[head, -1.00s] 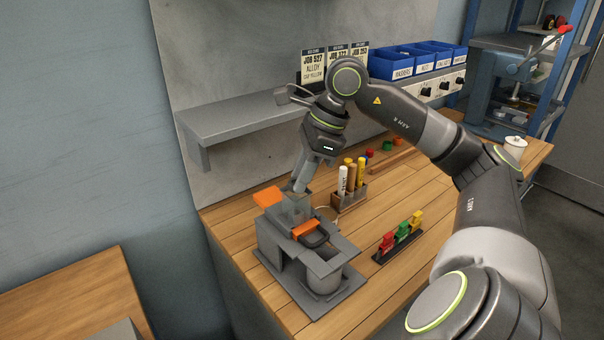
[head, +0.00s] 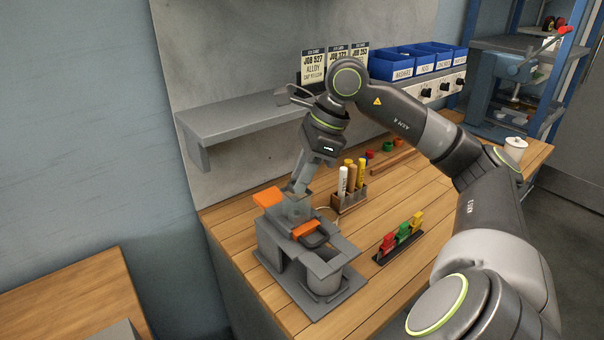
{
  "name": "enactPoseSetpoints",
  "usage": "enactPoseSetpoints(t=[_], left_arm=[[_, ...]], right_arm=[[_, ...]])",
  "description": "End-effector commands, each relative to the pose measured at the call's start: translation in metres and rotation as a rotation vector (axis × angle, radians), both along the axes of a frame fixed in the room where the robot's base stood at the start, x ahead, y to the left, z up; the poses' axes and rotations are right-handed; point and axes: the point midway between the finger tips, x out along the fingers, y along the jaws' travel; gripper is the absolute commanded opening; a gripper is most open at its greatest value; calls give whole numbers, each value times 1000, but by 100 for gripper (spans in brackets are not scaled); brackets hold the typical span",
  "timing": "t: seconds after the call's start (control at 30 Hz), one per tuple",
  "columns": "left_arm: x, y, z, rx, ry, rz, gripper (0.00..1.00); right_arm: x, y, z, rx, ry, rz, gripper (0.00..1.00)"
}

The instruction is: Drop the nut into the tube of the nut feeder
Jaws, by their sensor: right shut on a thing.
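The nut feeder (head: 284,243) is a grey fixture near the front left of the wooden bench, with orange parts on top and a clear, see-through tube (head: 296,212) standing on it. My right gripper (head: 297,190) points down at the tube's top, with its fingertips at or just above the mouth; the exact gap cannot be told. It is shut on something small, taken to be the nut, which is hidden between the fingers. My left gripper is not in view.
A wooden holder with markers (head: 350,199) stands just right of the feeder. A black rack with red, green and yellow pieces (head: 398,242) lies further right. A grey shelf (head: 240,118) is behind. Blue bins (head: 392,68) stand at the back.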

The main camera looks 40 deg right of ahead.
Motion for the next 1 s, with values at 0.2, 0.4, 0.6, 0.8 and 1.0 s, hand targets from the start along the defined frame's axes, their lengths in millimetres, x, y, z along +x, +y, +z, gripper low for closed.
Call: enactPoseSetpoints(t=[0.2, 0.4, 0.6, 0.8, 1.0], left_arm=[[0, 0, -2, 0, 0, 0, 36], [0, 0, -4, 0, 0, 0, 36], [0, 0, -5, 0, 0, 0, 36], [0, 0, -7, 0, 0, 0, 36], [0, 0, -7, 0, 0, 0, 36]], right_arm=[[0, 0, -2, 0, 0, 0, 4], [0, 0, -4, 0, 0, 0, 4], [0, 0, -6, 0, 0, 0, 4], [0, 0, -7, 0, 0, 0, 4], [0, 0, -7, 0, 0, 0, 4]])
